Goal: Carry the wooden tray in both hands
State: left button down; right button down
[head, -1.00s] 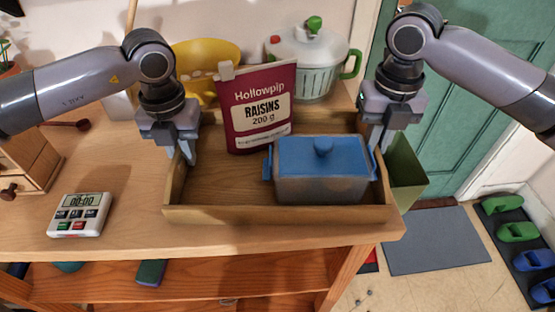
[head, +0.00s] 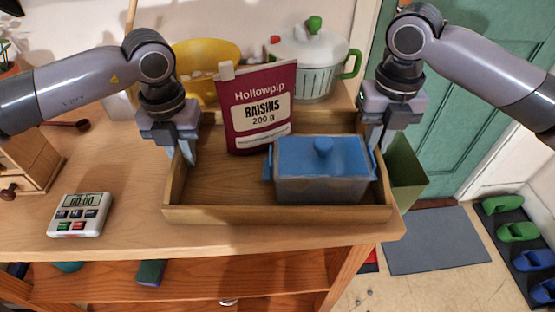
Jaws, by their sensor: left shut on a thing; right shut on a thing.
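The wooden tray (head: 215,214) is a shallow box at the right part of the wooden worktop; I cannot tell whether it touches the worktop. A dark red raisins bag (head: 259,112) stands upright in its back middle. A clear box with a blue lid (head: 322,172) sits in its right half. My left gripper (head: 186,158) is shut on the tray's left wall. My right gripper (head: 377,146) is shut on the tray's right wall. The fingers hide the parts of the walls that they grip.
A yellow colander (head: 207,62) and a white salad spinner (head: 312,60) with a green handle stand behind the tray. A white timer (head: 79,214) lies at the front left. A green bin (head: 407,172) is right of the tray. The worktop left of the tray is mostly clear.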

pick_arm(q)
jog(key=shift+r, duration=0.2)
pick_arm(e)
jog(key=shift+r, duration=0.2)
